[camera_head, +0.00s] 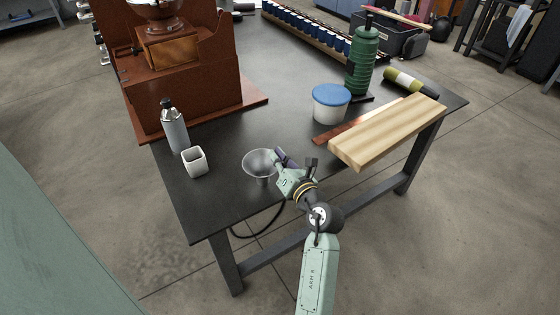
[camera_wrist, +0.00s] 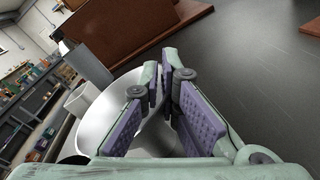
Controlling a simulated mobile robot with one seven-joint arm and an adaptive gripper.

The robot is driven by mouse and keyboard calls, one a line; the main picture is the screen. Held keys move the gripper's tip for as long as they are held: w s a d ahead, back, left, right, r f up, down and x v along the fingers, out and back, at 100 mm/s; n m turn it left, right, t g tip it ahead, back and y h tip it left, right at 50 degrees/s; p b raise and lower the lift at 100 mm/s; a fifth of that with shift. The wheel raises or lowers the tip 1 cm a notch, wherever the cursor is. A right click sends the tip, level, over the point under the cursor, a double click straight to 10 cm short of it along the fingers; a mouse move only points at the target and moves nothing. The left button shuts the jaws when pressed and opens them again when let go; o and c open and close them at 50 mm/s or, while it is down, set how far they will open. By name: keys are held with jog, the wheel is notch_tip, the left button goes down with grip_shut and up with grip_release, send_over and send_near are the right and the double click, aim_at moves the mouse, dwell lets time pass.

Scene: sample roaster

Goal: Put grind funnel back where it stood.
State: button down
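The grind funnel (camera_head: 259,161) is a grey metal cone, upright with its wide mouth up, near the front edge of the dark table. My gripper (camera_head: 282,158) is at the right side of its rim. In the wrist view the funnel (camera_wrist: 103,118) lies to the left of and between the fingers. The purple-padded fingers (camera_wrist: 162,88) are close together at the tips, with the funnel's wall between them. I cannot tell whether the funnel's spout touches the table.
On the dark table (camera_head: 215,205), a white square cup (camera_head: 194,162) and a grey bottle (camera_head: 174,128) stand left of the funnel. A brown grinder stand (camera_head: 190,85) is behind. A blue-lidded tub (camera_head: 331,105), wooden board (camera_head: 388,132) and green flask (camera_head: 363,58) stand right.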

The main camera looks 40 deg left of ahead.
jog(key=shift+r, duration=0.1)
jog(key=shift+s, duration=0.1)
jog(key=c, duration=1.8)
grip_release()
